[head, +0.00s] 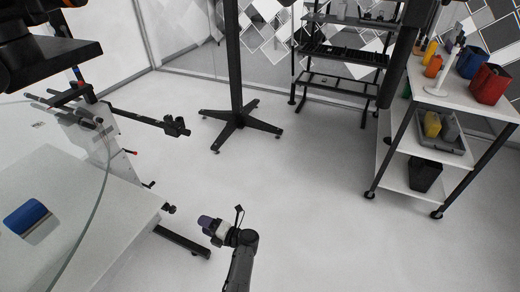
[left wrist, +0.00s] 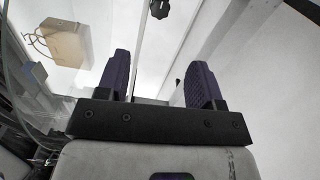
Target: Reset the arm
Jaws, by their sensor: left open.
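My left arm (head: 240,262) comes in at the bottom middle of the head view. Its gripper (head: 206,221), with dark purple fingers, points left above the floor, just right of the white table in that picture. In the left wrist view the two purple fingers of the gripper (left wrist: 158,76) stand wide apart with nothing between them. My right gripper does not show in either view.
A white table (head: 105,195) with a blue object (head: 26,216) stands at the left. A black pole stand (head: 240,118) is at the back. A white shelf cart (head: 418,170) with containers stands at the right. The middle floor is clear.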

